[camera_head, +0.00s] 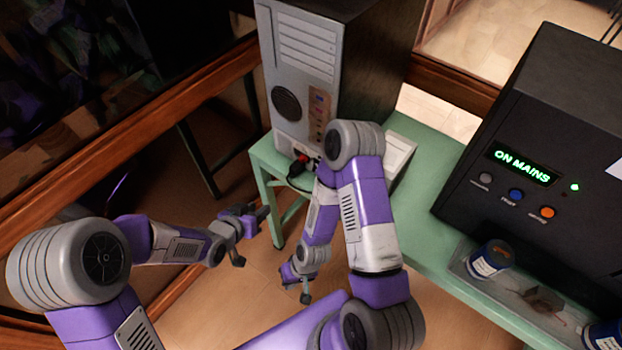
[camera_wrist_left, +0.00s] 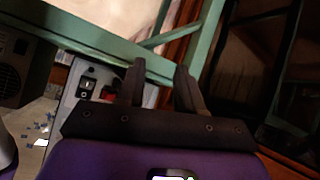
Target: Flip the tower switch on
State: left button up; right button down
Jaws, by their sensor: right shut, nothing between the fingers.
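The tower (camera_head: 307,62) is a grey computer case with a round fan grille, coloured ports and a red plug (camera_head: 299,166) low on its panel. It stands upright on the green table. In the left wrist view its panel (camera_wrist_left: 70,110) appears left of the fingers, with a small black switch or socket (camera_wrist_left: 86,86); which one is unclear. My left gripper (camera_head: 262,214) is open and empty, in front of and below the table edge, apart from the tower. My right gripper (camera_head: 288,272) is shut and empty, lower down over the floor. My right arm hides part of the tower's lower right.
The green table (camera_head: 415,225) runs to the right. It bears a black box (camera_head: 545,130) with a lit "ON MAINS" display and buttons, and a tray with a can (camera_head: 490,260). A wooden-framed glass barrier (camera_head: 130,130) stands left. Open floor lies below the grippers.

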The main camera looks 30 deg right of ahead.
pick_arm(q)
jog(key=s+d+r+m+h+b, duration=0.25)
jog(key=d+r+m, duration=0.25)
jog(key=d+r, duration=0.45)
jog(key=shift+g+h, duration=0.45)
jog(key=shift+g, duration=0.05)
jog(key=x, duration=0.8)
jog(key=shift+s+f+b, duration=0.15)
jog(key=shift+s+b, duration=0.15)
jog(key=shift+b, duration=0.05)
jog(key=shift+c, duration=0.4)
